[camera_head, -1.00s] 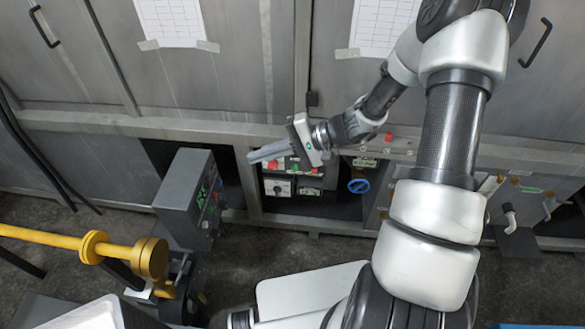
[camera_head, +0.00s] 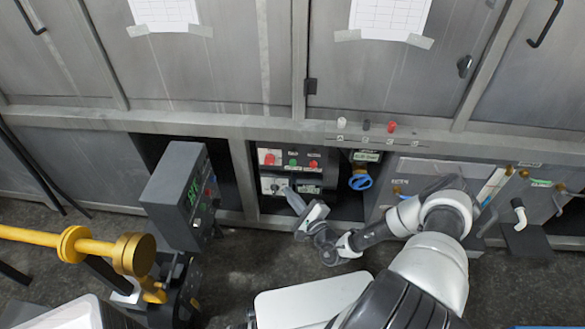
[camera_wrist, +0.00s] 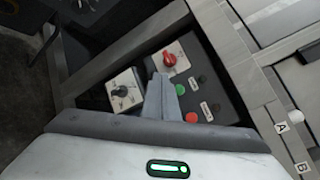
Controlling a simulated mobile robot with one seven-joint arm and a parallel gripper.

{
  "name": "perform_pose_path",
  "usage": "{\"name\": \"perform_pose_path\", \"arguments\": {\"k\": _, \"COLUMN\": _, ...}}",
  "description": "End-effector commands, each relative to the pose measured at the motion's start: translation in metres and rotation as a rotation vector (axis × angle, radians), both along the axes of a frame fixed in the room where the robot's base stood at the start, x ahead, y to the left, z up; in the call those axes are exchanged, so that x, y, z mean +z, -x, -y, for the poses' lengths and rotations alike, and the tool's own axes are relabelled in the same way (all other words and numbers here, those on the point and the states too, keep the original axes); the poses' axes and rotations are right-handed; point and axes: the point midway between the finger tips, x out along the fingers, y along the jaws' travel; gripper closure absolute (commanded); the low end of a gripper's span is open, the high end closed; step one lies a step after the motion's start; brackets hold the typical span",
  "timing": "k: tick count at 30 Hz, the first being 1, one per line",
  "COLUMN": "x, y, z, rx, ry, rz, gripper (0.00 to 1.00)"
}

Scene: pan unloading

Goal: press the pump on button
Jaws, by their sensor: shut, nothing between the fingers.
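A dark control panel (camera_head: 303,158) sits in a recess under the cabinets. It has a red rotary knob (camera_wrist: 170,61), a green button (camera_wrist: 180,89), a red button (camera_wrist: 191,118) and small dark buttons; the labels are too small to read. The green button, probably pump on, also shows in the head view (camera_head: 292,162). My gripper (camera_head: 287,189) is shut and empty, low in front of the panel, its tips below the green button in the head view. In the wrist view the fingertips (camera_wrist: 161,76) appear beside the green button; contact cannot be told.
A blue valve handle (camera_head: 360,182) is to the right. A grey control box (camera_head: 178,190) and a yellow pipe (camera_head: 60,240) stand at left. The frame ledge (camera_head: 220,124) runs above.

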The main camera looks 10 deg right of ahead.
Motion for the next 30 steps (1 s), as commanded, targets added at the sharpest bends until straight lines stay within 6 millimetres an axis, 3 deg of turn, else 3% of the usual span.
{"name": "perform_pose_path", "arguments": {"k": 14, "x": -0.003, "y": -0.004, "z": 0.002, "rx": -0.004, "ry": 0.0, "rz": -0.001, "gripper": 1.0}}
{"name": "perform_pose_path", "arguments": {"k": 30, "x": -0.003, "y": -0.068, "z": 0.022, "rx": -0.002, "ry": 0.002, "rz": 0.0, "gripper": 1.0}}
